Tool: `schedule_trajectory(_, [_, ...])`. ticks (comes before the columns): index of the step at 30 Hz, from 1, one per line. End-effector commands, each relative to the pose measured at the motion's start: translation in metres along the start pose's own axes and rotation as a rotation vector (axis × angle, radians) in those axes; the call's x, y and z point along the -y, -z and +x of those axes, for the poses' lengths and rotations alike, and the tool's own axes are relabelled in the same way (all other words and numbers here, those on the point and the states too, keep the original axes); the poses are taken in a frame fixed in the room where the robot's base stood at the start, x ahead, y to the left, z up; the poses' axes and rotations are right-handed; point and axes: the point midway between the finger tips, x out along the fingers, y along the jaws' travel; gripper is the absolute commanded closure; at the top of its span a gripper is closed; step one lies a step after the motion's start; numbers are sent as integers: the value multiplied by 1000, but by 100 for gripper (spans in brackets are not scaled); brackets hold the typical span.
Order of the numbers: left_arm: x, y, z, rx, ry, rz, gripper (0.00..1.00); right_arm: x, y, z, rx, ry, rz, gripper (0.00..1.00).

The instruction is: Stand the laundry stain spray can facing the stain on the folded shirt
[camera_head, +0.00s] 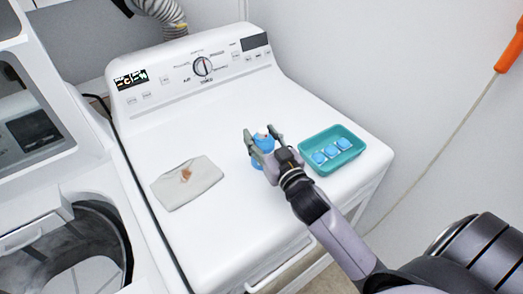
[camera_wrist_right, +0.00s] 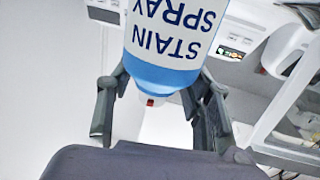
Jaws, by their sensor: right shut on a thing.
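The stain spray can (camera_head: 262,145) stands upright between the fingers of my right gripper (camera_head: 263,137), over the middle of the white machine top. My right gripper is shut on it. In the right wrist view the can (camera_wrist_right: 172,38) shows its white body with upside-down "STAIN SPRAY" lettering, a blue band and a white nozzle with a red dot. The folded shirt (camera_head: 205,186), pale beige with a brown stain (camera_head: 186,174), lies flat to the left of the can. Whether the can's base touches the top is hidden. My left gripper is out of view.
A teal tray (camera_head: 350,160) with several blue items sits to the right of the can. The control panel (camera_head: 190,70) rises at the back. An open washer (camera_head: 70,240) stands at left. The white top (camera_head: 225,220) between shirt and can is clear.

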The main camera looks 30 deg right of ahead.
Motion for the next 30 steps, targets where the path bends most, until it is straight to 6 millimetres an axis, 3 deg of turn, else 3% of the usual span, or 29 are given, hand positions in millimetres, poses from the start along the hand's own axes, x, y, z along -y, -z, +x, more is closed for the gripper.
schedule_trajectory(13, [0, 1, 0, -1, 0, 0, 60, 0, 0, 0, 1, -1, 0, 100])
schedule_trajectory(30, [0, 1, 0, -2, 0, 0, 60, 0, 6, 0, -5, 0, -1, 100])
